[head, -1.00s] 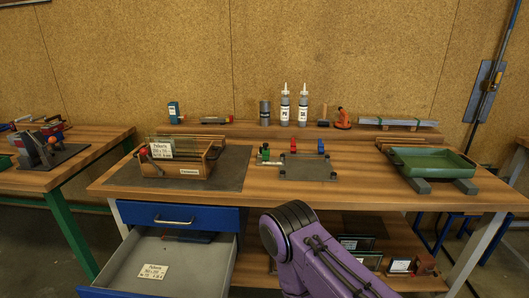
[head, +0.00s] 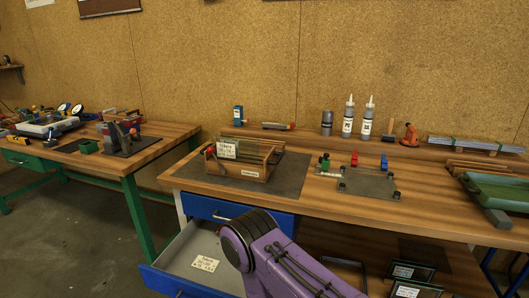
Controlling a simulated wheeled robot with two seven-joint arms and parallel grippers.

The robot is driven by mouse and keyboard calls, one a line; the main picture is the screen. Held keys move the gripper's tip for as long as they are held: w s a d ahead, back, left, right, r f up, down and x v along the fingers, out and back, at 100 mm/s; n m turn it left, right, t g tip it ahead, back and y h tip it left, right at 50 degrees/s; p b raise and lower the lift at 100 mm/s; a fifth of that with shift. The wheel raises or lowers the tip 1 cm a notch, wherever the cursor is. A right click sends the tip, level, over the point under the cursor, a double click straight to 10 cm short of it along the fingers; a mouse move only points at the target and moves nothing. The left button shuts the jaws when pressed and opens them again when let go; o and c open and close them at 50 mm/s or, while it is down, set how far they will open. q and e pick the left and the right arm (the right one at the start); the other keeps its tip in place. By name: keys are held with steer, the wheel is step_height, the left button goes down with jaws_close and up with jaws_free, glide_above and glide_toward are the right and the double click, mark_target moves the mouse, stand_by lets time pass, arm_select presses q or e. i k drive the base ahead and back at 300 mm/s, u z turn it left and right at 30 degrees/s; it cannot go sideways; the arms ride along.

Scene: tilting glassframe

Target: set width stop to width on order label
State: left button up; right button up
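An order label (head: 227,150) is fixed on the wooden crate (head: 238,171) of glass panes, on the dark mat. Its writing is too small to read for certain. A second white label (head: 205,263) lies in the open drawer. I cannot tell which part is the width stop. My purple arm covers the lower middle; neither gripper shows.
The drawer (head: 190,262) stands open below the bench. Bottles (head: 348,118), a hammer and an orange figure-like item stand at the back. A green tray (head: 500,190) sits at the right. Another bench (head: 160,150) with tools stands left. The bench front between crate and jig is clear.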

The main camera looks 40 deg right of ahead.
mark_target(326, 163)
steer(key=u, duration=0.85)
steer(key=k, duration=0.25)
steer(key=z, duration=1.75)
